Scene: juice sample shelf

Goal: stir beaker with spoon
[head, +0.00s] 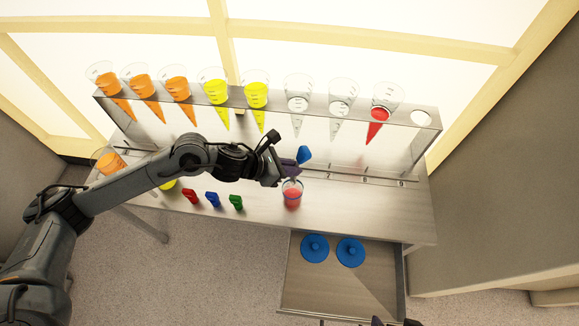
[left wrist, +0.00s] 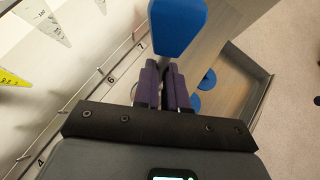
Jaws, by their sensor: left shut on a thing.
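The beaker (head: 292,196) is clear, holds red liquid and stands on the metal table. My left gripper (head: 284,174) is shut on a blue spoon (head: 304,154), right above and beside the beaker. In the left wrist view, the purple fingertips (left wrist: 166,88) close around the spoon's stem, and its wide blue end (left wrist: 178,28) faces the camera. The spoon's other end is hidden, so I cannot tell whether it is in the liquid. Dark and purple tips of my right gripper (head: 391,322) barely show at the bottom edge of the head view.
A rack (head: 270,100) behind holds several cones with orange, yellow, clear and red contents. Red (head: 190,197), blue (head: 213,199) and green (head: 236,203) pieces lie left of the beaker. An open drawer (head: 330,290) in front holds two blue discs. The table's right part is clear.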

